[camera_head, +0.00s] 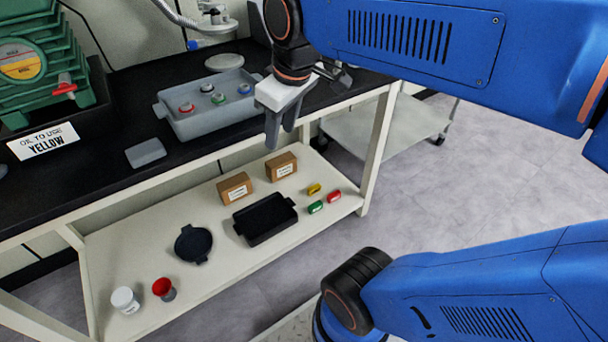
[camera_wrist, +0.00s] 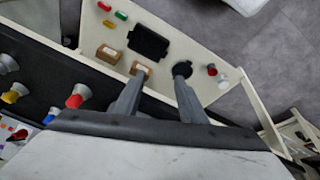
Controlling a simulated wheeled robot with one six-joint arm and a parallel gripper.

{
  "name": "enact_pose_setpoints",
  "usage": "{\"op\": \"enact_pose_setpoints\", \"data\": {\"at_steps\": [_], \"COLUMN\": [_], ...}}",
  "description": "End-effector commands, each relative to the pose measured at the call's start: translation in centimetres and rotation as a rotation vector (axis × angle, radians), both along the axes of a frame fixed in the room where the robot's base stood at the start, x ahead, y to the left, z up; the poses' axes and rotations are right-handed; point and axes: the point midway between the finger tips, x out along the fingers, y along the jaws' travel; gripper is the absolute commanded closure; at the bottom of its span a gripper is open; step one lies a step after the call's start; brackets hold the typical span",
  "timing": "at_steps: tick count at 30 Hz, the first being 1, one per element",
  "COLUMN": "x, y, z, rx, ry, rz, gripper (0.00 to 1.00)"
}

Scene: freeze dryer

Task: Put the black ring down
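My gripper (camera_head: 281,137) hangs just off the front edge of the black bench top, fingers pointing down. Its two fingers stand apart in the wrist view (camera_wrist: 160,72), and nothing shows between them. No black ring is seen in the gripper. A round black piece with small tabs (camera_head: 193,244) lies flat on the lower white shelf, left of a black tray. It also shows in the wrist view (camera_wrist: 205,64), just beyond the right fingertip and apparently well below it. I cannot tell whether it is an open ring or a closed dish.
The lower shelf (camera_head: 215,285) also carries a black tray (camera_head: 265,219), two cardboard boxes (camera_head: 235,187), small coloured pieces, a white jar (camera_head: 125,300) and a red-topped cup (camera_head: 163,288). On the bench are a grey tray (camera_head: 180,128) with several coloured-knob parts and a green rack (camera_head: 45,60).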

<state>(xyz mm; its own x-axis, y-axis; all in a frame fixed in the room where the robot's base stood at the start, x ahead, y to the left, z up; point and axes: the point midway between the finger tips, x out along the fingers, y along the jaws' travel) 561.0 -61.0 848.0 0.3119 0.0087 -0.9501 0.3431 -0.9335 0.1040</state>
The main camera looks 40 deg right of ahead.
Motion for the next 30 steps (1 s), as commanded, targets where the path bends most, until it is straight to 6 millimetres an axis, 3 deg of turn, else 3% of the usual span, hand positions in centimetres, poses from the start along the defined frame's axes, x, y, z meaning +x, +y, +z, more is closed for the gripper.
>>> {"op": "enact_pose_setpoints", "data": {"at_steps": [3, 10, 15, 30], "x": [-3.2, -6.5, -7.1, -7.1], "y": [-0.4, -0.8, -0.9, -0.8], "z": [-3.4, -7.8, -8.7, -8.6], "rx": [0.044, 0.108, 0.123, 0.122], "ry": [-0.039, -0.085, -0.095, -0.094], "rz": [-0.136, -0.308, -0.345, -0.343], "gripper": [0.62, 0.62, 0.62, 0.62]}}
